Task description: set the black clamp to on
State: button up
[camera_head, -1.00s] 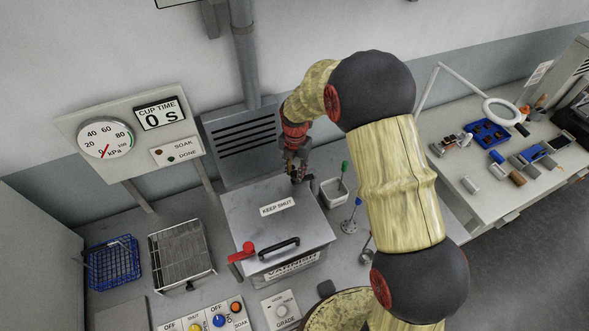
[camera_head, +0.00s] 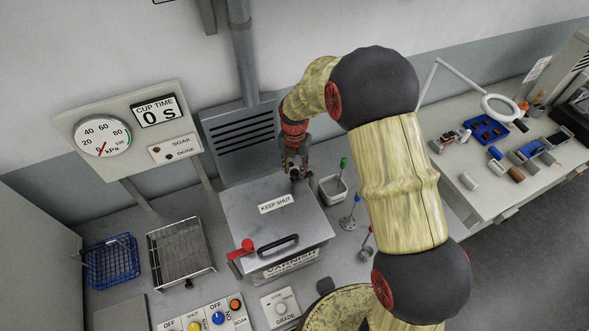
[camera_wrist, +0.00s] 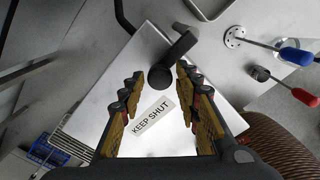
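The black clamp (camera_wrist: 182,46) shows in the wrist view as a dark lever with a round knob, at the edge of a metal lid. Its knob end reaches over the lid. My gripper (camera_wrist: 159,76) is open, with its fingertips apart on either side of the knob; I cannot tell whether they touch it. In the head view my gripper (camera_head: 295,175) is at the back right of the lid (camera_head: 240,205) marked KEEP SHUT, and largely hides the clamp. A red clamp (camera_head: 240,250) is at the lid's front left.
A black handle (camera_head: 278,245) is at the lid's front. A cup of tools (camera_head: 333,190) and upright tools stand to the right. A wire rack (camera_head: 180,255) and blue basket (camera_head: 112,262) are to the left. A gauge panel (camera_head: 128,130) reads CUP TIME 0 S.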

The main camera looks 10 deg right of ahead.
aim_at(294, 172)
jog(key=shift+o, duration=0.9)
jog(key=shift+f, duration=0.1)
notch_tip(294, 172, up, 12)
jog(key=shift+s, duration=0.1)
